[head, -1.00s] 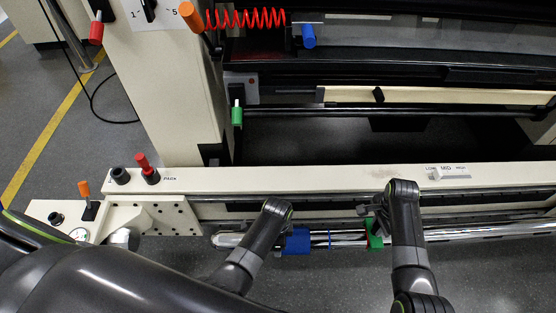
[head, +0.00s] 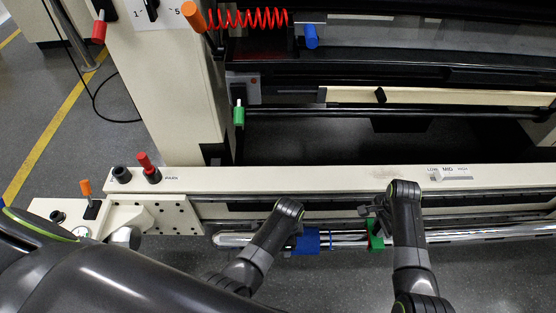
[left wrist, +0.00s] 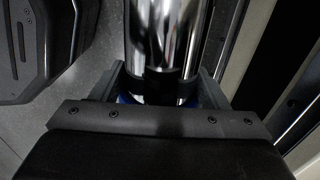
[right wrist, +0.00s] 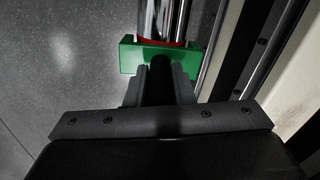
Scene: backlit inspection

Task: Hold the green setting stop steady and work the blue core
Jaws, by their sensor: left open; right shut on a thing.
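The blue core (head: 308,241) sits around a shiny chrome rod (head: 350,238) along the front of the machine. The green setting stop (head: 377,236) is on the same rod to its right. My left gripper (head: 291,236) is open at the blue core. In the left wrist view its fingers stand either side of the rod, with slivers of the blue core (left wrist: 124,98) between them; contact is unclear. My right gripper (head: 374,218) is shut on the green setting stop, whose green plate (right wrist: 130,56) shows beyond the fingers in the right wrist view.
A cream beam (head: 300,178) runs just behind the rod, with a LOW/MID/HIGH slider (head: 437,175). A red-topped knob (head: 149,166) and an orange lever (head: 87,192) stand at left. A thin blue ring (head: 331,240) lies between core and stop. The floor in front is clear.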

